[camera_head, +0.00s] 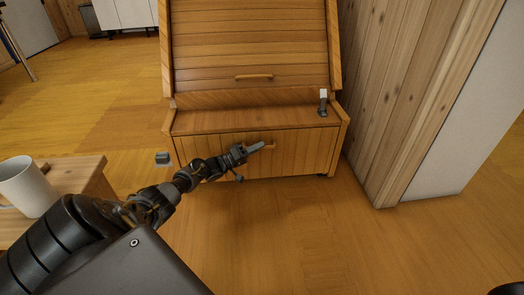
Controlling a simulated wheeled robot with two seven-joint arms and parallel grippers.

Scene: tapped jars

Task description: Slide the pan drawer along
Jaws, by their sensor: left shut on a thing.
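The pan drawer (305,150) is the wide slatted wooden front low in the wooden cabinet (250,55). It looks flush or nearly flush with the cabinet body. My left gripper (256,148) reaches in from the left and is at the drawer's front, shut on the small wooden drawer handle (270,146). The fingers hide part of the handle.
A slanted lid with its own handle (254,77) is above the drawer. A small dark item with a pale top (323,102) stands on the ledge. A wooden wall (400,100) is close on the right. A white mug (27,186) stands on a stool (75,178) at left. The floor in front is clear.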

